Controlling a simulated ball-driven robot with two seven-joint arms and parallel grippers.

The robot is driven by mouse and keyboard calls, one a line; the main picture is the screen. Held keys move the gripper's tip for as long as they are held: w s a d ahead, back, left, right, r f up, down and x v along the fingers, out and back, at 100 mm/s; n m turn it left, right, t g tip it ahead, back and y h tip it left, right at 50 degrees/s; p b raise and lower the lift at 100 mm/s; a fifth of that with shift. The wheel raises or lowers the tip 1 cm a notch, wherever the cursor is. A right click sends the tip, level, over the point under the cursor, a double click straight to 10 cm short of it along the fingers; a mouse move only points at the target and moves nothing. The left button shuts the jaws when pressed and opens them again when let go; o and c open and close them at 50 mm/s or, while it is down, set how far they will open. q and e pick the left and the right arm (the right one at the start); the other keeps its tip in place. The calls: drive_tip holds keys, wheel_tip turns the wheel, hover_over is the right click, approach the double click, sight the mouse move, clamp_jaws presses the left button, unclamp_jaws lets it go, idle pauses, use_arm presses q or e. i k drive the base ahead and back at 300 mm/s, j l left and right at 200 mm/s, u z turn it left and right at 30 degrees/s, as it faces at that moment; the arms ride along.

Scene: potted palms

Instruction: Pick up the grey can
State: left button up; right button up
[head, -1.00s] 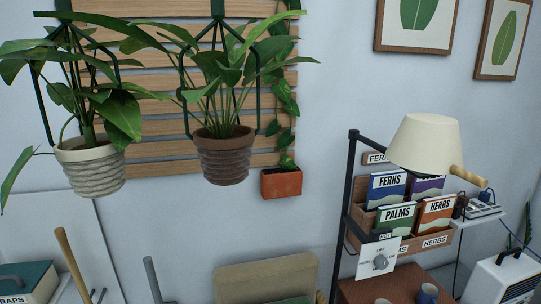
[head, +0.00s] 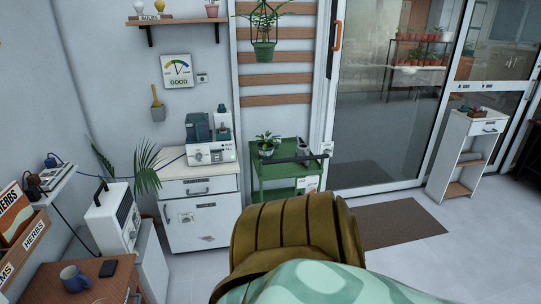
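A small grey object (head: 303,151), which looks like a can, stands on the top of the green cart (head: 286,170) near the back wall. It is too small to make out its details. A potted plant (head: 267,146) stands to its left on the same cart, and a dark bar-like thing lies in front of them. Neither of my grippers is in the head view.
A brown padded seat (head: 290,233) with a mint patterned cushion (head: 315,283) fills the near foreground, in front of the cart. A white cabinet (head: 203,222) stands left of the cart. A brown mat (head: 397,224) and open floor lie to the right, by the glass door.

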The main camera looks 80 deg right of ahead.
sight(302, 150)
drive_tip(key=z, duration=3)
drive_tip(key=u, duration=4.25)
drive_tip(key=z, duration=4.25)
